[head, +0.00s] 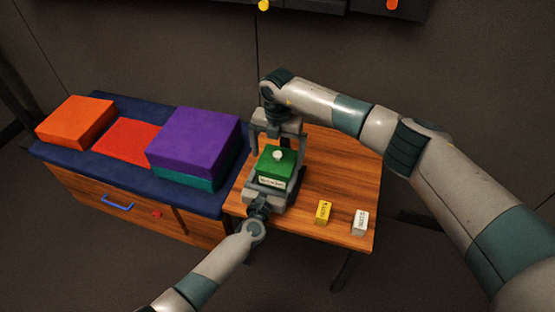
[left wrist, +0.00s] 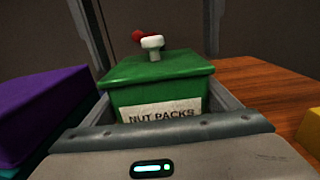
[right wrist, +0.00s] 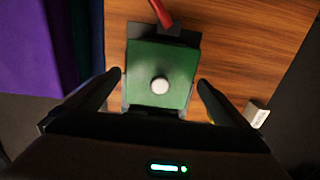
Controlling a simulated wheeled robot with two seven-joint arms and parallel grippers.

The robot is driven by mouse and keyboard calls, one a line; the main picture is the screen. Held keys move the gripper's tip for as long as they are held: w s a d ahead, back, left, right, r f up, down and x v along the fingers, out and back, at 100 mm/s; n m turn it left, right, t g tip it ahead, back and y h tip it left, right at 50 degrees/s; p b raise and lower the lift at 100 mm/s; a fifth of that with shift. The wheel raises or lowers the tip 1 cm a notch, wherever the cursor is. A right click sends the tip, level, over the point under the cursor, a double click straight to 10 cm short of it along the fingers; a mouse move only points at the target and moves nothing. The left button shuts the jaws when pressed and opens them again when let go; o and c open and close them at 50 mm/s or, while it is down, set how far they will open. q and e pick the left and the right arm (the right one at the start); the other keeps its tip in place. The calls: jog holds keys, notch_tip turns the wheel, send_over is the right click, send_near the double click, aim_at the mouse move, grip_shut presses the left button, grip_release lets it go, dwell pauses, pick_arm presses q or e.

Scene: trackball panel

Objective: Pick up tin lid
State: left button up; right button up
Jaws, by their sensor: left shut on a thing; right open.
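A green tin (left wrist: 160,98) labelled "NUT PACKS" stands upright on the wooden table. Its green lid (right wrist: 178,70) is on top and has a white knob (right wrist: 159,86), which also shows in the head view (head: 277,155). My left gripper (head: 271,176) is shut on the tin's body from the front, one finger along each side. My right gripper (right wrist: 160,88) points down above the lid. It is open, with its fingers apart on either side of the lid and knob, holding nothing.
A yellow box (head: 323,212) and a white box (head: 360,222) stand on the table (head: 345,180) at right. A purple box (head: 195,138) stands close left on the blue-topped cabinet (head: 120,185). A red bar (right wrist: 161,13) shows behind the tin.

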aim_at(278, 153)
jog(key=c, duration=0.9)
notch_tip(278, 153, up, 10)
jog(key=shift+r, duration=0.1)
dwell(0.5)
